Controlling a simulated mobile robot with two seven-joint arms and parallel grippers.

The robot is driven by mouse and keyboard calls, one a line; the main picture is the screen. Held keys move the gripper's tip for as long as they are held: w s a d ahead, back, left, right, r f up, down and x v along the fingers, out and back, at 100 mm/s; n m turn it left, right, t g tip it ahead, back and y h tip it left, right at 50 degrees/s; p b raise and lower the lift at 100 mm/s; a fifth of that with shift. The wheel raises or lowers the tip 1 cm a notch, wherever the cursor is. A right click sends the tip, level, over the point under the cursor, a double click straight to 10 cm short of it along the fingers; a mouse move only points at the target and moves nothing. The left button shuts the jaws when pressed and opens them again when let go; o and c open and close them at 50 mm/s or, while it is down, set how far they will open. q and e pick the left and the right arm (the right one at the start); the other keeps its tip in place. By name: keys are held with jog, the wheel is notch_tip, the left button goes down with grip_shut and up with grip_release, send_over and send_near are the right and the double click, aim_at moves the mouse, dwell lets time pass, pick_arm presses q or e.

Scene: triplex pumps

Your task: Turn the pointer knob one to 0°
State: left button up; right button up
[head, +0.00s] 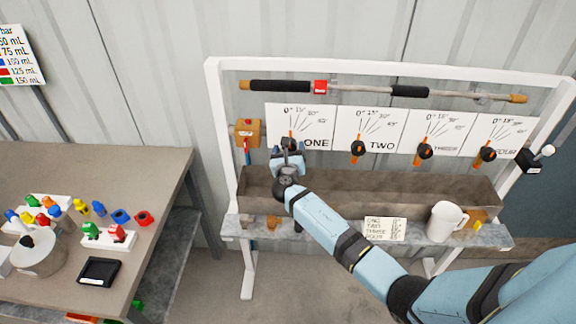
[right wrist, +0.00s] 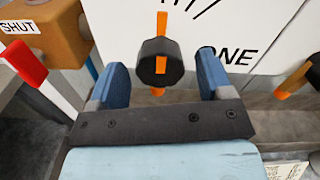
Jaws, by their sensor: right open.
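The pointer knob one (right wrist: 158,62) is a black knob with an orange pointer that stands upright in the right wrist view. In the head view its orange pointer (head: 290,134) shows on the panel marked ONE (head: 318,128), above my right gripper. My right gripper (right wrist: 158,82) is open, with one blue finger on each side of the knob and a gap visible on both sides. In the head view my right gripper (head: 288,158) hides most of this knob. My left gripper is not in view.
Knobs TWO (head: 358,149), THREE (head: 425,151) and FOUR (head: 487,154) line the panels to the right. A brass block (head: 248,132) with a red handle sits close left. A trough (head: 400,188), a white mug (head: 446,222) and a card (head: 385,229) are below.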

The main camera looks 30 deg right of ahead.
jog(key=b+v, duration=0.1)
jog(key=v, duration=1)
jog(key=shift+s, duration=0.35)
jog(key=shift+a, duration=0.1)
jog(key=s+a+f+m+g+y, duration=0.2)
jog(key=s+a+f+m+y, duration=0.15)
jog(key=s+f+m, duration=0.4)
jog(key=s+a+f+m+g+y, duration=0.1)
jog(key=s+a+f+m+y, duration=0.1)
jog(key=s+f+m+y, duration=0.45)
jog(key=s+a+m+g+y, duration=0.1)
jog(key=s+a+m, duration=0.3)
jog(key=s+m, duration=1.1)
jog(key=shift+s+a+f+y, duration=0.2)
jog(key=shift+s+f+y, duration=0.05)
jog(key=shift+s+y, duration=0.6)
